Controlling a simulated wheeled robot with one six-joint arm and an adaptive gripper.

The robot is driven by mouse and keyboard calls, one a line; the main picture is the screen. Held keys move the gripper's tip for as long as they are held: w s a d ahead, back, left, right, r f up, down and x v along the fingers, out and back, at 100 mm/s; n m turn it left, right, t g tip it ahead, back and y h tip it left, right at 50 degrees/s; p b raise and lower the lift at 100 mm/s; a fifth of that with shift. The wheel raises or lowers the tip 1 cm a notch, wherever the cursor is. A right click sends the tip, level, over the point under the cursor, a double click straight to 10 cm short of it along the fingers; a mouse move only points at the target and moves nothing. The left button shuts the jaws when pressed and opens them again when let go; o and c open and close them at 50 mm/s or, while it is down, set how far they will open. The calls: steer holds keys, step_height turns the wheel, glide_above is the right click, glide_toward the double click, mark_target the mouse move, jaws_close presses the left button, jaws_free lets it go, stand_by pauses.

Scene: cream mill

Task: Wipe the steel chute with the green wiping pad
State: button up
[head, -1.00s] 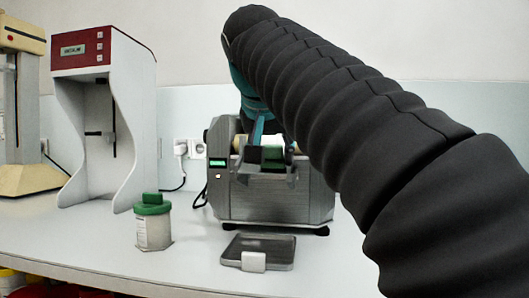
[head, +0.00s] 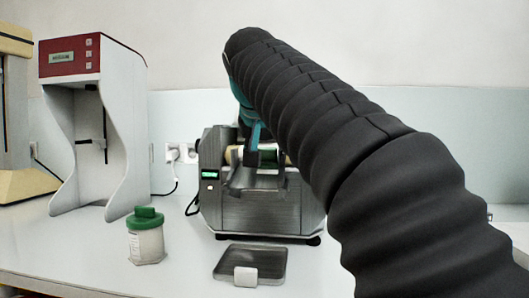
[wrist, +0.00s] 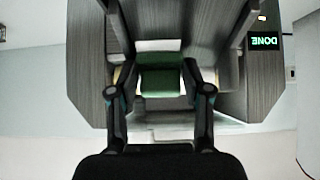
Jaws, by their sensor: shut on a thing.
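The green wiping pad (wrist: 160,80) is between my gripper's two fingers in the wrist view, and my gripper (wrist: 160,70) is shut on it. The steel chute (wrist: 106,25) shows there as grey brushed walls to either side and beyond the pad. Whether the pad touches the chute surface is hard to tell. In the head view, the chute (head: 257,182) projects from the front of the grey mill (head: 225,212), with my gripper (head: 252,160) just above it. The pad is mostly hidden there behind the fingers and arm.
A dark flat tray (head: 262,260) with a white block (head: 245,277) lies before the mill. A green-lidded jar (head: 146,243) stands to its left. A red-topped white cabinet (head: 72,150) stands further left. The mill's display (wrist: 263,41) reads DONE, upside down in the wrist view.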

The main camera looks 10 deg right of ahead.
mark_target(265, 180)
steer(key=shift+s+a+f+b, duration=0.3)
steer(key=shift+s+f+b, duration=0.25)
steer(key=shift+s, duration=0.1)
steer(key=shift+s+a+f+b, duration=0.3)
steer(key=shift+s+f+b, duration=0.2)
steer(key=shift+s+b, duration=0.1)
steer(key=shift+s+a+f+b, duration=0.15)
steer(key=shift+s+b, duration=0.05)
steer(key=shift+s, duration=0.2)
steer(key=shift+s+a+f+b, duration=0.1)
steer(key=shift+s+a+b, duration=0.05)
steer(key=shift+s, duration=0.2)
step_height(265, 180, up, 8)
steer(key=s+p, duration=0.1)
steer(key=p, duration=0.2)
steer(key=shift+a, duration=0.2)
steer(key=shift+s+r, duration=0.1)
steer(key=shift+s, duration=0.05)
